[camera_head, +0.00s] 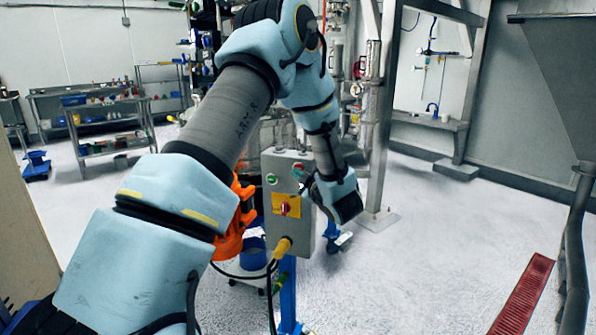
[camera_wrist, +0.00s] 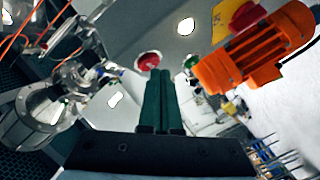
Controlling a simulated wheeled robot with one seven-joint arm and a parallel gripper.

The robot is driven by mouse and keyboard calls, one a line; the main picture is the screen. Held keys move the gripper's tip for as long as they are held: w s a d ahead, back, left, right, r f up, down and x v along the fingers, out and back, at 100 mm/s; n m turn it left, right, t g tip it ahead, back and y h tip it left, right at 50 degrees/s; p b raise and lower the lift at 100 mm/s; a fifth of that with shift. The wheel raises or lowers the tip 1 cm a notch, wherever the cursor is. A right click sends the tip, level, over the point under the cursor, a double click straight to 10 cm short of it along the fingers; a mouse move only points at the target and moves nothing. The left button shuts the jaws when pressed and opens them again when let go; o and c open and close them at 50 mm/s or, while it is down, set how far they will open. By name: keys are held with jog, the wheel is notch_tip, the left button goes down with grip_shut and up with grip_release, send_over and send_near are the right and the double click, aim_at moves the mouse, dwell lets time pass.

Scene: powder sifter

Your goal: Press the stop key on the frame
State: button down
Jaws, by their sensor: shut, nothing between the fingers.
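The stop key, a red round button (camera_wrist: 148,60), sits on the face of a grey control box. It also shows on the box's upper right in the head view (camera_head: 298,168). My gripper (camera_wrist: 160,73) is shut and empty, its dark green fingers side by side. In the wrist view its fingertips are just below the red button and overlap its lower edge. Whether they touch it, I cannot tell. The control box (camera_head: 309,219) stands upright on a blue post and also has a green button (camera_head: 272,179).
A yellow plate with a red switch (camera_head: 286,205) is lower on the box. An orange motor (camera_wrist: 255,50) is close beside the box. A steel frame post (camera_head: 380,130) stands behind right. Cables hang below the box. Floor to the right is open around a red grate (camera_head: 522,296).

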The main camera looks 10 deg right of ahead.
jog(key=shift+w+d, duration=0.25)
jog(key=shift+w, duration=0.1)
dwell(0.7)
jog(key=shift+s, duration=0.1)
jog(key=shift+s+a+b, duration=0.45)
jog(key=shift+s, duration=0.15)
jog(key=shift+s, duration=0.1)
jog(key=s+a, duration=0.1)
jog(key=s+b, duration=0.1)
jog(key=s+a, duration=0.1)
jog(key=s, duration=0.1)
jog(key=shift+a, duration=0.35)
dwell(0.7)
